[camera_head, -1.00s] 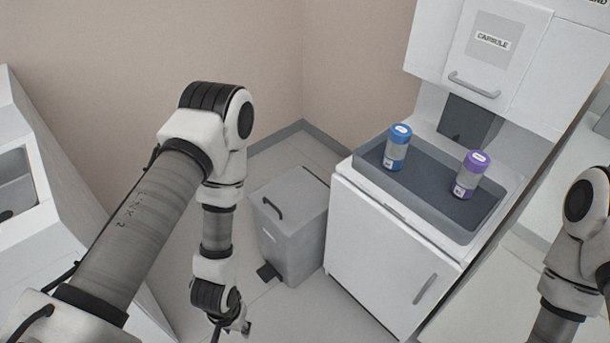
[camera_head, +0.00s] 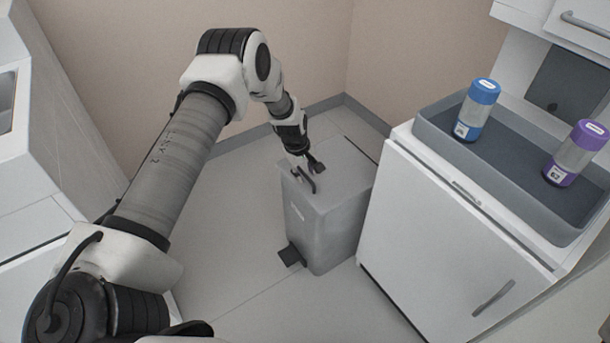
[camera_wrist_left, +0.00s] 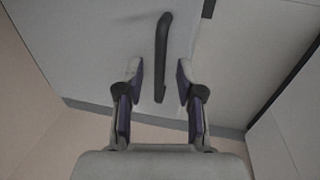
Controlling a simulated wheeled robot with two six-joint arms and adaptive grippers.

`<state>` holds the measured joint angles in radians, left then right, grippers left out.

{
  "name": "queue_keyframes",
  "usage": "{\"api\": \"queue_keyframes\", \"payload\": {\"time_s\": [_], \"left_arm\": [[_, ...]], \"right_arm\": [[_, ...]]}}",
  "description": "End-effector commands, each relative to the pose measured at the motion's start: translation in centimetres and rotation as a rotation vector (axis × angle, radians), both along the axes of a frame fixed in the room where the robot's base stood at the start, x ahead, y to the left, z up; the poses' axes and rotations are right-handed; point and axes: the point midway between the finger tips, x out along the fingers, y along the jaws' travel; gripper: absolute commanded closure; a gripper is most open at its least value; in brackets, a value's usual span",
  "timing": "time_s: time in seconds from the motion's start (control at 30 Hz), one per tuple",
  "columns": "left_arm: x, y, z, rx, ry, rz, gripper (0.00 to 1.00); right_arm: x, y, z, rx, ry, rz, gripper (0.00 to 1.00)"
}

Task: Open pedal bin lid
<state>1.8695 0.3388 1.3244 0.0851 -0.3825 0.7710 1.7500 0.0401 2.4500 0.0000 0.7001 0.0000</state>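The grey pedal bin (camera_head: 337,225) stands on the floor with its lid (camera_head: 340,174) down. A dark curved handle (camera_head: 304,180) is on the lid, and a black pedal (camera_head: 289,256) juts from the base. My left gripper (camera_head: 311,166) is at the lid, by the handle. In the left wrist view my left gripper (camera_wrist_left: 160,82) is open, its fingers on either side of the lower end of the handle (camera_wrist_left: 162,50) with gaps on both sides. Contact with the lid cannot be told. My right gripper is not in view.
A white cabinet (camera_head: 430,235) stands close to the right of the bin. On it a grey tray (camera_head: 520,185) holds a blue-capped bottle (camera_head: 476,112) and a purple-capped bottle (camera_head: 573,155). Walls are behind the bin. Floor (camera_head: 225,235) is free to its left.

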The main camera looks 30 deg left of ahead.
Motion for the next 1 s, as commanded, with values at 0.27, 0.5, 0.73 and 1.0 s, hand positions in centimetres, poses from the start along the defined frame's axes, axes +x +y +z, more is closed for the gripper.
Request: {"api": "queue_keyframes", "payload": {"time_s": [0.27, 0.5, 0.73, 1.0], "left_arm": [[0.0, 0.0, -0.1, 0.0, 0.0, -0.001, 0.77], [0.0, 0.0, -0.1, 0.0, 0.0, -0.001, 1.0], [0.1, -0.1, 0.5, 0.0, 0.0, -0.001, 1.0], [0.5, -0.2, 3.6, 0.001, -0.002, -0.002, 1.0]], "right_arm": [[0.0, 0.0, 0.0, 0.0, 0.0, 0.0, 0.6], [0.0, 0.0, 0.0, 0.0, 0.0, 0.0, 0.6], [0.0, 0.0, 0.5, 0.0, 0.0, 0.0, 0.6], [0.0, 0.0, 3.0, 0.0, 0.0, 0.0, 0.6]]}}
